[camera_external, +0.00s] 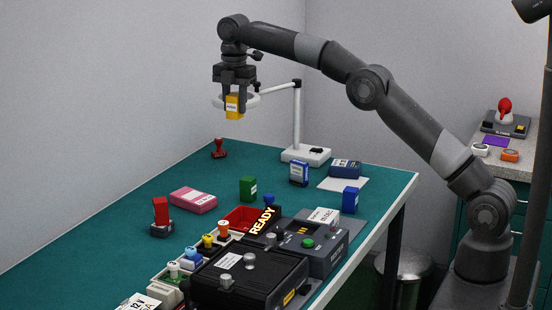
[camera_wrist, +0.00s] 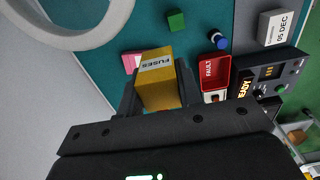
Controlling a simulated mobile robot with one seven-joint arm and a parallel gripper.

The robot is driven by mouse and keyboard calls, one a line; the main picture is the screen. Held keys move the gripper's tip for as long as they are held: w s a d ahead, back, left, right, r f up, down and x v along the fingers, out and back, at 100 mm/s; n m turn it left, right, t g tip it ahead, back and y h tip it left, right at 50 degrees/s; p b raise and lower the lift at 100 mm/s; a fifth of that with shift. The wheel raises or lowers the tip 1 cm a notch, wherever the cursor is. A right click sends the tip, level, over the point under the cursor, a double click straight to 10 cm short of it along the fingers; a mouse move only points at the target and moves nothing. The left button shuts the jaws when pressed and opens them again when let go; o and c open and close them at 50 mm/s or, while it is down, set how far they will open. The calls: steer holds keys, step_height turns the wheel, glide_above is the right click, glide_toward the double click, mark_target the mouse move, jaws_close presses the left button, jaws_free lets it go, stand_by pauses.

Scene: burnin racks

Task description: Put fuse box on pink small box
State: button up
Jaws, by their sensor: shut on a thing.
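The fuse box is a yellow box (camera_external: 234,107) with a white label; in the wrist view its label reads "FUSES" and the box (camera_wrist: 157,85) sits between the fingers. My gripper (camera_external: 234,96) is shut on it and holds it high above the table's far left part. The pink small box (camera_external: 194,200) lies flat on the green table, with a white label on its side. It is below the fuse box and apart from it. In the wrist view the pink box (camera_wrist: 131,62) is mostly hidden behind the fuse box and the finger.
A white ring lamp stand (camera_external: 298,125) rises close to my gripper. A black machine (camera_external: 248,276) fills the front. The table's left side is clear.

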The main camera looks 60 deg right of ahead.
step_height(320, 180, down, 9)
glide_above(202, 198)
step_height(202, 198, down, 7)
steer(key=shift+w+f, duration=0.1)
steer(key=shift+f, duration=1.95)
steer(key=shift+f, duration=0.2)
steer(key=o, duration=0.9)
steer(key=shift+o, duration=0.3)
